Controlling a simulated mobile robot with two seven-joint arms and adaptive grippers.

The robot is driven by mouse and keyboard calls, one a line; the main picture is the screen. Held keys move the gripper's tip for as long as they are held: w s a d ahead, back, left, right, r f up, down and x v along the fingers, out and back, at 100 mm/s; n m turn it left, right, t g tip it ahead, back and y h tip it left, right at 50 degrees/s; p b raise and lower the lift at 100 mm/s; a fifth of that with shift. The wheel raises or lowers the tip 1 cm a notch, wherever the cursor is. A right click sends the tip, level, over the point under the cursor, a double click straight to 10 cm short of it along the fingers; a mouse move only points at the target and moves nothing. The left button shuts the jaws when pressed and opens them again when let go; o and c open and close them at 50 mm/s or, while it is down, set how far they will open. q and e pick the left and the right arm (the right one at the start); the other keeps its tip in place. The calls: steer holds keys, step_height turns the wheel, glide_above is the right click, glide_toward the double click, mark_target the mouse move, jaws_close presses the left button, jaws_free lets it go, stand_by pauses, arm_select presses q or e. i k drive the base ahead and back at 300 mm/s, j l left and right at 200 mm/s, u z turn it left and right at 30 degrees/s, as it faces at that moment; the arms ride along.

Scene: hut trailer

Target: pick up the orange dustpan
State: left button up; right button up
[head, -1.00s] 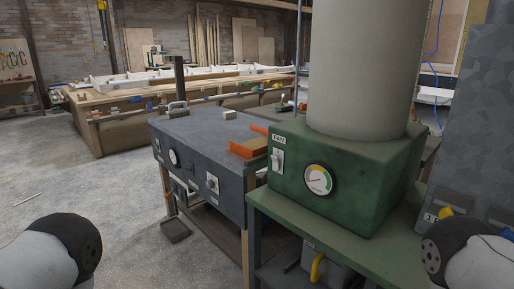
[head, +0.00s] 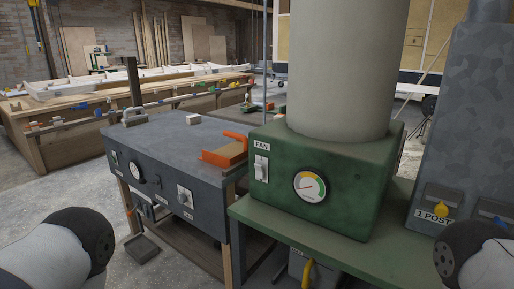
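The orange dustpan (head: 222,156) lies on the right end of the grey bench top, close to the left side of the green fan box. Its orange handle points up and right toward the box. A brownish patch shows within its pan; I cannot tell what that is. My two arms show only as rounded links at the lower left and lower right edges. Neither gripper is in the picture.
The grey bench (head: 170,130) has switches and a dial on its front. The green fan box (head: 340,205) with a wide pipe stands on a green table (head: 300,246). Open floor lies at left.

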mark_target(227, 156)
steer(key=i+j+z, duration=0.15)
steer(key=j+z, duration=0.35)
steer(key=j, duration=0.15)
steer(key=j+z, duration=0.5)
steer(key=j, duration=0.2)
